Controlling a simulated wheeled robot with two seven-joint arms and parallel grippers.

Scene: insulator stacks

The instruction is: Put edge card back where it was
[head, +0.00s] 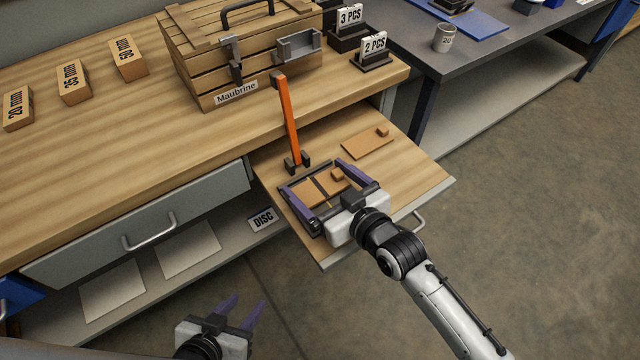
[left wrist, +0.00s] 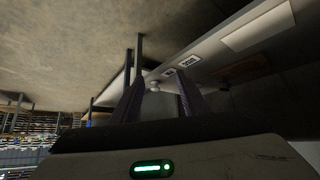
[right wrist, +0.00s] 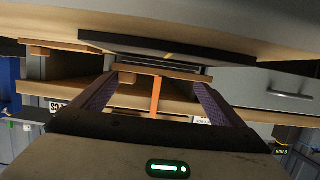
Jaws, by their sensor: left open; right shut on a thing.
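My right gripper (head: 312,178) has its two purple fingers on either side of a flat brown card (right wrist: 165,72). It is shut on this card's edges, over a black-framed tray (head: 296,213) on the pulled-out drawer board. The tray also shows as a dark slab in the right wrist view (right wrist: 190,50), with a small gap to the card. A second brown card (head: 365,147) with a small block on it lies on the board, behind and right of the tray. My left gripper (head: 246,302) is open and empty, low in front of the bench.
A wooden crate (head: 240,55) marked Maubrine and number signs (head: 375,45) stand on the bench. The drawer board (head: 415,165) is bare on its right side.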

